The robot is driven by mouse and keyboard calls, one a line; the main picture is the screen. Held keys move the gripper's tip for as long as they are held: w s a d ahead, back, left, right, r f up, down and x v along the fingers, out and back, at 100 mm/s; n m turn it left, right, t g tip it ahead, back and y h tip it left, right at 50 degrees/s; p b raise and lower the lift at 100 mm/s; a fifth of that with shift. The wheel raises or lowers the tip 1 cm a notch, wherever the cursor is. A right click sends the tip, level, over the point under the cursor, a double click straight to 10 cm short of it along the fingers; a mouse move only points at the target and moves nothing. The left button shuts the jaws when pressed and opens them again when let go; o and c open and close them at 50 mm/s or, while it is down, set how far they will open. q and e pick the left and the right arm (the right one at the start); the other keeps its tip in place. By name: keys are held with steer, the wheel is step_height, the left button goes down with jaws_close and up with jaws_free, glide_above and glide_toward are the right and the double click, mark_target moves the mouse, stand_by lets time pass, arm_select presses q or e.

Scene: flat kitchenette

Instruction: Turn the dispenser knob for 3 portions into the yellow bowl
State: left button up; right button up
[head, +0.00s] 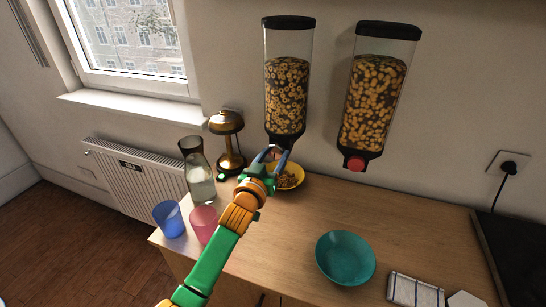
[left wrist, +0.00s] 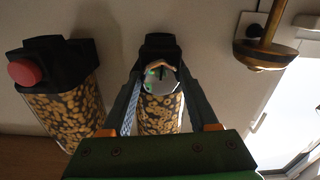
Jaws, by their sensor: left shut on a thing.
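The left dispenser (head: 287,85) hangs on the wall, holding ring-shaped cereal. My left gripper (head: 271,154) is at its lower outlet, shut on its knob (left wrist: 160,80). In the left wrist view the knob shows between the two fingers as a pale, shiny round face. In the head view the gripper mostly hides the knob. The yellow bowl (head: 293,176) stands on the counter below this dispenser, partly behind my gripper, with some cereal in it. My right gripper is not in view.
A second dispenser (head: 374,95) with a red knob (head: 356,164) hangs to the right. A brass lamp (head: 228,124), glass carafe (head: 200,180), blue cup (head: 168,218) and pink cup (head: 204,223) stand left. A teal bowl (head: 345,258) stands in front. The counter's middle right is clear.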

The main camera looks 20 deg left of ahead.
arm_select(q)
steer(key=shift+m, duration=0.3)
steer(key=m+p, duration=0.1)
steer(key=m, duration=0.2)
steer(key=m+p, duration=0.1)
steer(key=m, duration=0.3)
steer(key=shift+a+r+m, duration=0.1)
steer(key=shift+m, duration=0.2)
steer(key=m, duration=0.4)
steer(key=shift+m+p, duration=0.3)
steer(key=shift+p, duration=0.05)
steer(key=shift+a+r+m, duration=0.1)
steer(key=shift+r+m, duration=0.1)
steer(key=shift+m, duration=1.7)
steer(key=shift+w+p, duration=0.1)
steer(key=shift+p, duration=0.2)
steer(key=o, duration=1.1)
steer(key=shift+o, duration=1.4)
steer(key=shift+w+f, duration=0.1)
steer(key=shift+f, duration=0.05)
